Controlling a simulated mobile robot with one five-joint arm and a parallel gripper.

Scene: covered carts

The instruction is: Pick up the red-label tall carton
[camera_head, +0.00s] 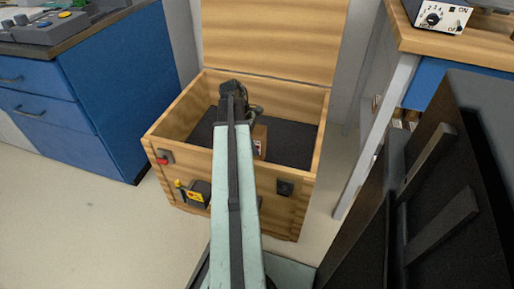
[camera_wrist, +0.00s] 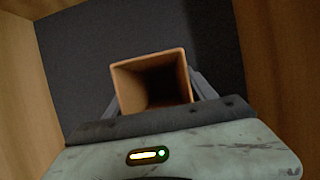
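A tall carton stands in a wooden chest. In the wrist view its open brown mouth (camera_wrist: 151,80) faces the camera, and I look down into its dark inside. In the head view a small part of the carton (camera_head: 260,134) shows just right of my arm, with a bit of red and white label. The arm hides the rest. My gripper (camera_wrist: 155,92) is down in the chest, with one grey finger on the left and one on the right of the carton. The fingertips are hidden behind the carton's walls, so I cannot tell whether they touch it.
The wooden chest (camera_head: 178,151) has its lid (camera_head: 272,35) raised at the back, and its floor is dark. A blue cabinet (camera_head: 112,85) stands on the left. A wooden-topped bench (camera_head: 450,45) and a black panel (camera_head: 450,190) stand on the right.

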